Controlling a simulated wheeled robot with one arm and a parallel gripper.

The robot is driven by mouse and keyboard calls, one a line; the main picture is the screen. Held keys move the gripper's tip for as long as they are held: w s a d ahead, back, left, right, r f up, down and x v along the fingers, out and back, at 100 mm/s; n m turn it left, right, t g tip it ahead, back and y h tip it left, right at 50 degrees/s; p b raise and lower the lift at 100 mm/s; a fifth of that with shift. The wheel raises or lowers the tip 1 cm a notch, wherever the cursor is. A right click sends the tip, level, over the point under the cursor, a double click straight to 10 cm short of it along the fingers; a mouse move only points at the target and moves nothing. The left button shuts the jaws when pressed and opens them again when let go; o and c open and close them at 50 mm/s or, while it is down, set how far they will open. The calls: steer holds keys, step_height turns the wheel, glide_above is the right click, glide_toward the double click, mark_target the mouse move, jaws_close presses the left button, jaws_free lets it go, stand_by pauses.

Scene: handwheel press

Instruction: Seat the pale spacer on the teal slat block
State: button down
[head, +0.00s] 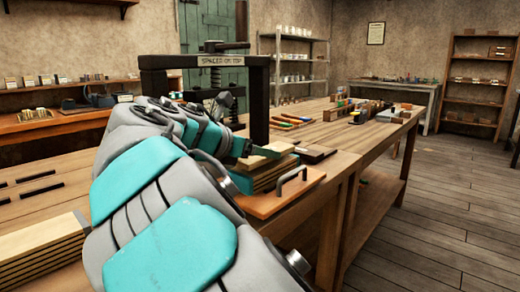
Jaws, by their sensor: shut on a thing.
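My gripper (243,148) reaches under the press frame and is shut on the pale spacer (272,149), a thin light wood piece. The spacer shows just right of the fingers, at the top of the slat stack. The teal slat block (242,184) lies below it, with wood-coloured slats and a teal part showing. It rests on an orange-brown board with a metal handle (292,184). My arm hides the block's left side and most of the fingers. I cannot tell whether the spacer touches the block.
The dark press frame (258,100), labelled "SPACER ON TOP", stands over the work, with a screw (226,85) behind. A dark flat piece (315,154) lies right of the block. A pale slat stack (42,245) is at lower left. Small blocks line the bench farther back.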

steer(key=shift+f, duration=0.65)
jaws_free()
